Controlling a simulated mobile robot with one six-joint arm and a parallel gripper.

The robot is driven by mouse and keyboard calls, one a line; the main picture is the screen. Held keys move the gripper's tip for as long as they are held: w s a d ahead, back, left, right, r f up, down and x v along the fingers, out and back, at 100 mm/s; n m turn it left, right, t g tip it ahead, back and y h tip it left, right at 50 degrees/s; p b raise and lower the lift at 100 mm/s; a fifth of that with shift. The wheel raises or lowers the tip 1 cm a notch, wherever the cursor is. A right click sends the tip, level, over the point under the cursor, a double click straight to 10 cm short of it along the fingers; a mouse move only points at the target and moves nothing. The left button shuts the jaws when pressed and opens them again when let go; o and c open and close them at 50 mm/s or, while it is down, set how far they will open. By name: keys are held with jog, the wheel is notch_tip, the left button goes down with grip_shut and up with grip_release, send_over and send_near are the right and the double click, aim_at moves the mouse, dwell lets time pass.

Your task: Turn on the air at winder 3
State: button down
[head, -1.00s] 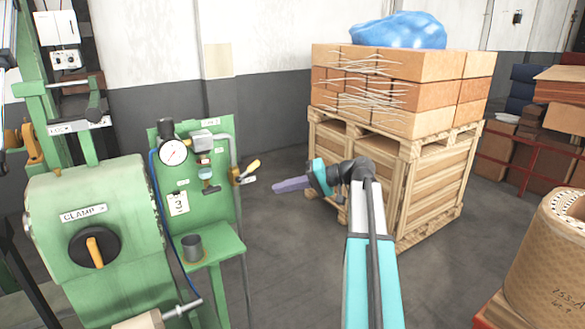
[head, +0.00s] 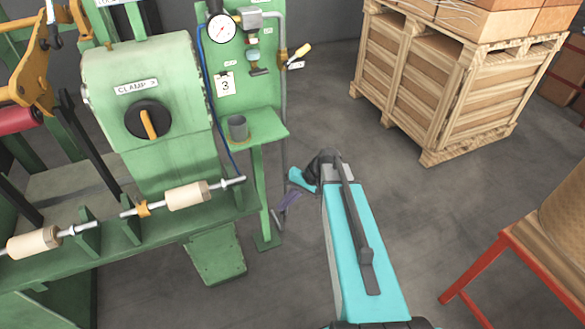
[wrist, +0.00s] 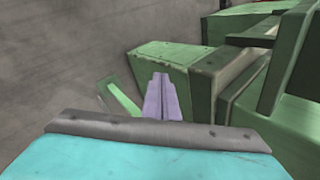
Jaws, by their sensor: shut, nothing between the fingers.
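The green winder panel (head: 262,95) carries a card marked 3 (head: 225,84) and a round white gauge (head: 222,28). A valve with a yellow lever (head: 300,50) sits on the grey pipe at the panel's right edge. The lever sticks out to the right, across the line of the pipe. My gripper (head: 286,204) is low in the head view, well below the lever and apart from it, near the foot of the panel stand. Its purple fingers (wrist: 162,97) are shut and empty in the wrist view, pointing toward green machine parts. The lever is not in the wrist view.
The green winder with a CLAMP knob (head: 148,120) and spindles stands at left. A small shelf with a grey cup (head: 238,127) juts from the panel. A wooden crate (head: 440,90) stands behind right, a red-framed stand (head: 500,262) at right. Floor between is clear.

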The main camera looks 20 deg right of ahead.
jog(key=s+a+f+n+g+h, duration=0.1)
jog(key=s+a+f+g+h, duration=0.15)
jog(key=s+f, duration=0.45)
jog(key=s+a+f+n+g+h, duration=0.1)
jog(key=s+a+f+g, duration=0.1)
jog(key=s+a+f, duration=0.4)
jog(key=s+d+f+n+g+h, duration=0.1)
jog(key=s+f, duration=0.3)
jog(key=s, duration=0.5)
jog(key=s+d+f+n+g+h, duration=0.1)
jog(key=s+f, duration=0.4)
jog(key=s, duration=0.5)
jog(key=shift+d+f+h, duration=0.15)
jog(key=shift+f+h, duration=0.15)
jog(key=shift+h, duration=0.55)
jog(key=shift+g, duration=0.25)
